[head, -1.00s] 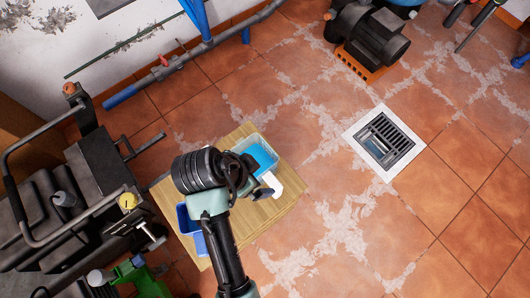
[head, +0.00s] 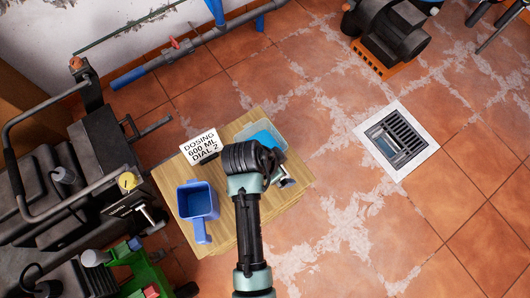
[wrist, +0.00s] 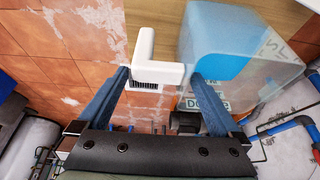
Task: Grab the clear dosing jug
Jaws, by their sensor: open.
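The clear dosing jug (head: 281,132) stands on a small wooden table (head: 240,124), with blue showing inside it. In the wrist view the translucent jug (wrist: 235,45) is at the upper right. Its white L-shaped handle (wrist: 156,66) lies in the gap between my fingertips. My gripper (wrist: 160,76) is open, with one finger to each side of the handle and no clear grip on it.
A blue jug (head: 196,200) stands left of my arm on the same table. A white sign reading "DOSING 600 ML DIAL 2" (head: 202,146) stands behind it. Dark machinery (head: 100,150) is close on the left. Tiled floor with a drain (head: 397,140) is open to the right.

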